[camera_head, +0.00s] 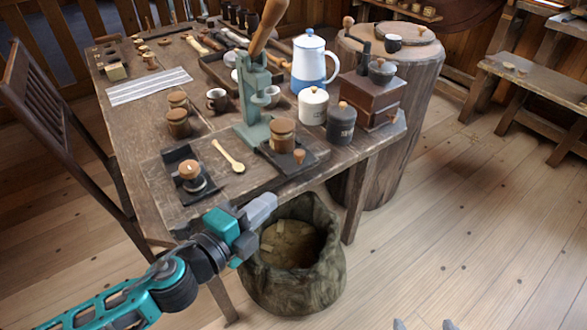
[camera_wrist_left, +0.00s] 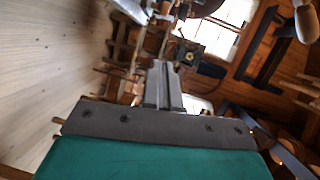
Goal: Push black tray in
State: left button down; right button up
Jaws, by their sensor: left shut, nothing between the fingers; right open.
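A black tray (camera_head: 302,166) with a small wooden knob lies at the foot of the green lever press (camera_head: 252,112), near the table's front edge. A wooden spool or jar (camera_head: 282,135) stands on it. A second black tray (camera_head: 174,157), holding a round wooden-topped piece, lies further left. My left gripper (camera_head: 268,203) is shut and empty, in front of and below the table edge, apart from both trays. Its closed fingers also show in the left wrist view (camera_wrist_left: 164,80). My right gripper (camera_head: 425,325) is open at the bottom edge, mostly out of frame.
A wooden spoon (camera_head: 228,156) lies between the trays. Black (camera_head: 341,123) and white (camera_head: 313,106) canisters and a brown grinder (camera_head: 372,97) stand to the right. An open sack (camera_head: 292,255) stands on the floor below my left gripper. Floor at right is clear.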

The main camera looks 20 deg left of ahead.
aim_at(281, 165)
pick_arm(q)
jog(key=x, duration=0.4)
jog(key=a+x, duration=0.1)
jog(key=x, duration=0.3)
jog(key=a+p+x, duration=0.1)
jog(key=x, duration=0.3)
jog(key=shift+w+f, duration=0.1)
jog(key=shift+w, duration=0.5)
jog(key=shift+w+a, duration=0.2)
jog(key=shift+w, duration=0.05)
jog(key=w+a, duration=0.2)
jog(key=a, duration=0.1)
jog(key=shift+w+a+f+b, duration=0.1)
jog(key=shift+w+a+b, duration=0.1)
jog(key=shift+w+b, duration=0.2)
jog(key=shift+w+a, duration=0.15)
jog(key=shift+a, duration=0.15)
jog(key=shift+d, duration=0.1)
pick_arm(e)
jog(key=shift+d+r, duration=0.1)
jog(key=shift+d, duration=0.05)
